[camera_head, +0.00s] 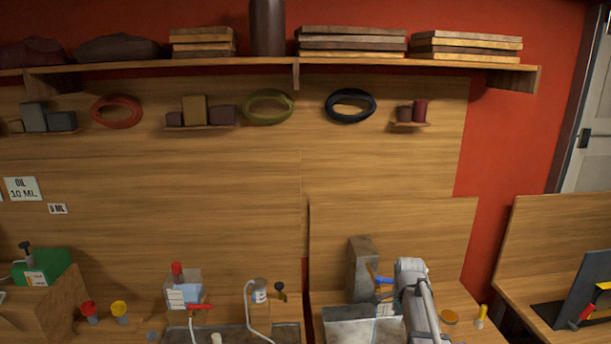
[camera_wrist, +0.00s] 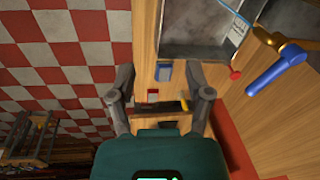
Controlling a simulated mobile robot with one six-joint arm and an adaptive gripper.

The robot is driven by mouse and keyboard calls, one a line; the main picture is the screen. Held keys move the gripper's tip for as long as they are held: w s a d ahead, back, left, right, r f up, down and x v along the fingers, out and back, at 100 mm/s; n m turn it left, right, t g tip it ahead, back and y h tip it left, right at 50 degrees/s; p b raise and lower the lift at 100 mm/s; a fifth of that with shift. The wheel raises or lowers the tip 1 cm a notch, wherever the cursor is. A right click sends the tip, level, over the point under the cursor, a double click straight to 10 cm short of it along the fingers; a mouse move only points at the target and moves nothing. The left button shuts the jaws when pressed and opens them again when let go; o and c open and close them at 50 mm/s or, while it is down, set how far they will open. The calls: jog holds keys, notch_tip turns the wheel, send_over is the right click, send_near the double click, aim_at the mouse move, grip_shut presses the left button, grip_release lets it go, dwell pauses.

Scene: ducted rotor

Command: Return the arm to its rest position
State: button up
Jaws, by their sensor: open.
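My gripper (camera_wrist: 161,106) shows in the wrist view with its two grey fingers spread apart and nothing between them. It points down past the wooden bench front toward the checkered floor. The gripper's fingers cannot be made out there.
In the wrist view a blue-handled valve (camera_wrist: 277,73) and a red knob (camera_wrist: 235,73) are close at the right.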

jog(key=s+a+f+n+b, duration=0.5)
jog(key=s+f+n+b, duration=0.2)
jog(key=s+f, duration=0.1)
jog(key=s+a+f+n+g+b, duration=0.1)
jog(key=s+a+f+n+b, duration=0.5)
jog(key=s, duration=0.5)
notch_tip(320, 180, down, 2)
jog(key=shift+a+f+n+g+b, duration=0.15)
jog(key=shift+a+n+g+b, duration=0.15)
jog(key=shift+n+b, duration=0.7)
jog(key=o, duration=0.3)
jog(key=c, duration=0.4)
